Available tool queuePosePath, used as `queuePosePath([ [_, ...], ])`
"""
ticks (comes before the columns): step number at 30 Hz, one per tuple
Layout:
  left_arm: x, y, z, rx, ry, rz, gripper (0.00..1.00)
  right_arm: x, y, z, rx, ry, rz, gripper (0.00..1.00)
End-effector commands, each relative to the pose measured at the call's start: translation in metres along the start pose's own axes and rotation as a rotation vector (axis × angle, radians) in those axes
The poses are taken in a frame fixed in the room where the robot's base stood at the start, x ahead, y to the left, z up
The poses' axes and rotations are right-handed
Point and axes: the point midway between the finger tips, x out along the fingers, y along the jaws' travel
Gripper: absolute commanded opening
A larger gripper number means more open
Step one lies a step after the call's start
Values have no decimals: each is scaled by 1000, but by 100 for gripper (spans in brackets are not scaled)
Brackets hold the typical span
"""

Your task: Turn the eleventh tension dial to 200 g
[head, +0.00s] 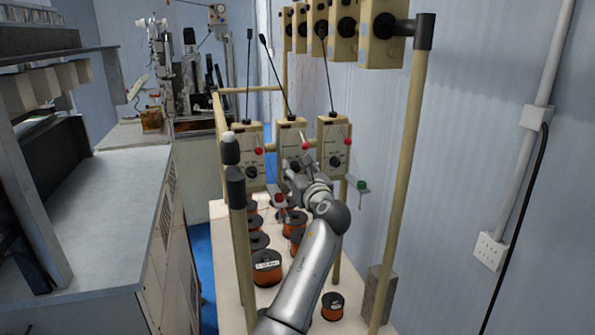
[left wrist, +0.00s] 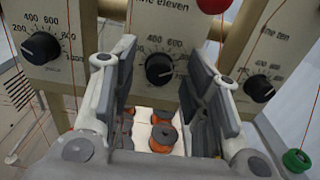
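The tension box marked "line eleven" is the middle of three cream boxes in the left wrist view, and its black dial (left wrist: 158,69) has a printed scale where 400, 600 and 800 show. The 200 mark is hidden, and a pale pointer mark shows on the knob, its exact setting unclear. My left gripper (left wrist: 160,76) is open, with one finger on each side of this dial and nothing between them; contact cannot be told. In the head view my left gripper (head: 293,183) is in front of the middle box (head: 293,137), hiding its lower part. My right gripper is out of view.
Neighbouring dials flank it: one at left (left wrist: 41,47) and the "line ten" dial (left wrist: 259,88) at right. Thin wires run past the boxes. Copper spools (head: 267,267) stand on the bench below. A beige post (head: 402,190) rises right of my arm.

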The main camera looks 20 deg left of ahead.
Motion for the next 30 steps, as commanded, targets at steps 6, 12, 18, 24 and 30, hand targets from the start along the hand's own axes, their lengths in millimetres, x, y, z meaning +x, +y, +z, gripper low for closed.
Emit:
queuePosePath([
  [6,0,0,0,0,0,0,12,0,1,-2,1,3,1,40],
  [12,0,0,0,-2,0,0,0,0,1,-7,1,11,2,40],
  [18,0,0,-1,-39,0,0,0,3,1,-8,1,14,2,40],
  [24,0,0,-1,-146,-2,-1,0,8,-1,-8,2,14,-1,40],
  [30,1,2,-2,-317,-2,1,0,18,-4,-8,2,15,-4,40],
])
